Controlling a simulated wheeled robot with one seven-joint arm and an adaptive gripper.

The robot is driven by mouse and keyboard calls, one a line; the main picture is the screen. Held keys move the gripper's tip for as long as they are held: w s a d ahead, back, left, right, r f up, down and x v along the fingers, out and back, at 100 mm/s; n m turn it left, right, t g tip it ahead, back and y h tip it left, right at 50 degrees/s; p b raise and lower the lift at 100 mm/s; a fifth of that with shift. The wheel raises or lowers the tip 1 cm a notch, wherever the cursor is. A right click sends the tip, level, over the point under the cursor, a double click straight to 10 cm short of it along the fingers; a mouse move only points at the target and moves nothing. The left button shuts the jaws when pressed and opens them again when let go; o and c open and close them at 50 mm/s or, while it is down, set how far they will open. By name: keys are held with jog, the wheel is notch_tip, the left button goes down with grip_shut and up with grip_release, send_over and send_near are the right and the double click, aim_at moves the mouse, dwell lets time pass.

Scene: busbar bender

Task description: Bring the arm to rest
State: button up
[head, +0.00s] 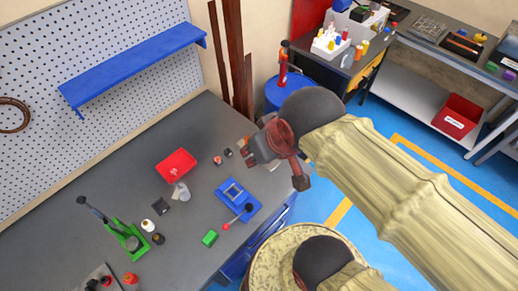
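My gripper (262,148) hangs over the right edge of the grey workbench (100,180), at the end of my pale yellow arm. It is dark reddish-brown and seen from behind and above. Its fingertips are not clear, so I cannot tell whether it is open or shut. I see nothing held in it. A blue bender (238,200) with a red-knobbed lever sits on the bench, below and left of my gripper in the picture and apart from it.
On the bench are a red tray (176,165), a green lever press (124,238), a green block (209,238) and several small items. A blue shelf (135,65) is on the pegboard. A blue drum (287,90) stands behind my gripper. Blue floor lies open at right.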

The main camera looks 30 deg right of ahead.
notch_tip(320, 180, down, 32)
jog(key=a+b, duration=0.2)
jog(key=b, duration=3)
jog(key=shift+s, duration=0.4)
